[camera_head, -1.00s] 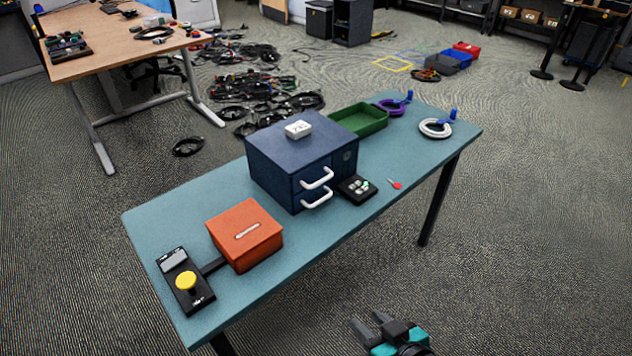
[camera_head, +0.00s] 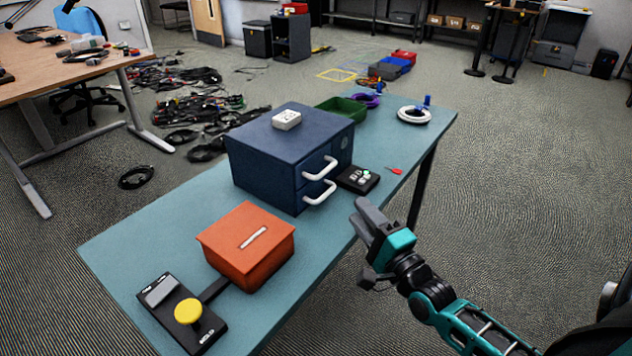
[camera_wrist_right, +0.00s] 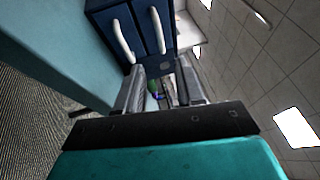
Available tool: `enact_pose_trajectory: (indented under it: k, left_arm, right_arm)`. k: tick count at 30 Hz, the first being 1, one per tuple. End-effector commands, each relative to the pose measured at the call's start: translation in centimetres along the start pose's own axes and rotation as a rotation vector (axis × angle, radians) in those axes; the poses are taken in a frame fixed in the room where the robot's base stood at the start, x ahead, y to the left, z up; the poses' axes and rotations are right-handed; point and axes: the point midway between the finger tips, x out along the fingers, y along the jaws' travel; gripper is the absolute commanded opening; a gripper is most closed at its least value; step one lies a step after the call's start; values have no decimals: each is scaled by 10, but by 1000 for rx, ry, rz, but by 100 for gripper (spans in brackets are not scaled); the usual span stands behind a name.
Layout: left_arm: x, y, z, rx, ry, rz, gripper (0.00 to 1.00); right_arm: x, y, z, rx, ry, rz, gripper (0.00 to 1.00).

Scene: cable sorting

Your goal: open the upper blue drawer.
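The dark blue cabinet (camera_head: 266,160) stands on the table with two drawers, one above the other, both looking closed. The upper drawer has a white bar handle (camera_head: 321,168), which also shows in the right wrist view (camera_wrist_right: 157,30). The lower drawer has a similar handle (camera_head: 320,194), also in the right wrist view (camera_wrist_right: 123,41). My right gripper (camera_head: 362,216) is in front of the table's front edge, to the right of the handles and apart from them. Its fingers (camera_wrist_right: 160,88) are open with nothing between them. My left gripper is out of view.
The table (camera_head: 130,239) also bears an orange box (camera_head: 247,255), a yellow-button device (camera_head: 188,311), a small black tray (camera_head: 358,179), a red-handled tool (camera_head: 393,170), a green tray (camera_head: 341,106) and a white cable coil (camera_head: 413,115).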

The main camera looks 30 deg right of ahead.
Motion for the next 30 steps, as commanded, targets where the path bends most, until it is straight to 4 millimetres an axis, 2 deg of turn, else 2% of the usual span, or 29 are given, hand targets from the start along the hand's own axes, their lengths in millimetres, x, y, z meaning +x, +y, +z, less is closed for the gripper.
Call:
enact_pose_trajectory:
  k: [5,15,21,30]
  left_arm:
    - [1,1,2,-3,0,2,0]
    - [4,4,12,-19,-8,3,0]
    - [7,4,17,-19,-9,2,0]
    - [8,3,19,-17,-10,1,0]
  right_arm:
    - [19,-1,0,2,1,-4,37]
    - [80,0,0,0,0,-2,37]
    - [109,1,0,0,-1,0,37]
    - [127,0,0,-1,-1,3,37]
